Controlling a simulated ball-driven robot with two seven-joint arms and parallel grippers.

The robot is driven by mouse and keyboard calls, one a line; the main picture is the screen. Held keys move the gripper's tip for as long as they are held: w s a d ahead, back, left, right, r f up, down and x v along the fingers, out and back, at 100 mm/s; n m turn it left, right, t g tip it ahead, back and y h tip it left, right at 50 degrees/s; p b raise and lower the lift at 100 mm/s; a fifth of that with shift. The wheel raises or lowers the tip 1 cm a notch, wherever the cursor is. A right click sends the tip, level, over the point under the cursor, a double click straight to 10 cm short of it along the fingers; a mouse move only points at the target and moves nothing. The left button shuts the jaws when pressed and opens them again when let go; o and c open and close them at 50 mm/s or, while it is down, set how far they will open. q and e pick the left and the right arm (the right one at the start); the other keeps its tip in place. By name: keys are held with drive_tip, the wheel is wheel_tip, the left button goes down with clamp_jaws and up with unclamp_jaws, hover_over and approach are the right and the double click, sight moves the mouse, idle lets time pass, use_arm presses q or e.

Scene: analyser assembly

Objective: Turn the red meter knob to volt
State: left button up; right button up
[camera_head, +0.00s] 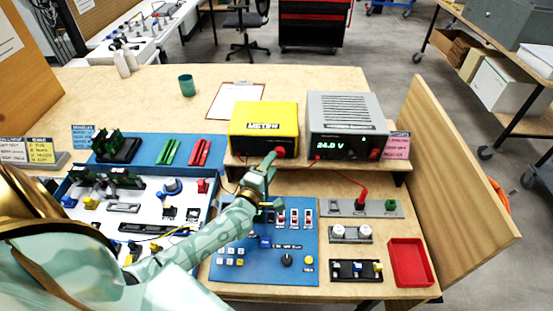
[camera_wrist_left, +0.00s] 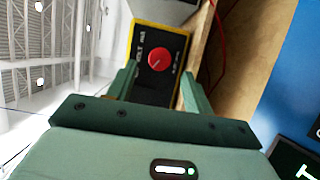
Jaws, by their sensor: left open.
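The yellow meter (camera_head: 263,117) stands on a raised wooden shelf at the back middle of the table. Its red knob (camera_head: 280,152) is on the lower right of its black front. In the left wrist view the red knob (camera_wrist_left: 159,60) faces the camera, with a pale pointer line and the words "VOLT" and "mA" beside it. My left gripper (camera_head: 270,160) is just in front of the knob. In the left wrist view its fingers (camera_wrist_left: 158,85) are apart, one on each side of the knob's line, with nothing between them. My right gripper is not in view.
A grey power supply (camera_head: 345,112) reading 24.0 V stands right of the meter. A blue panel (camera_head: 230,268) with switches lies below my left arm. A grey strip with a red plug (camera_head: 361,198) and a red tray (camera_head: 410,262) are at right.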

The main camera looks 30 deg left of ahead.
sight(279, 152)
use_arm(q)
drive_tip(key=w, duration=0.4)
drive_tip(key=shift+a, duration=0.3)
drive_tip(key=c, duration=1)
drive_tip(key=shift+o, duration=0.2)
drive_tip(key=shift+r, duration=0.1)
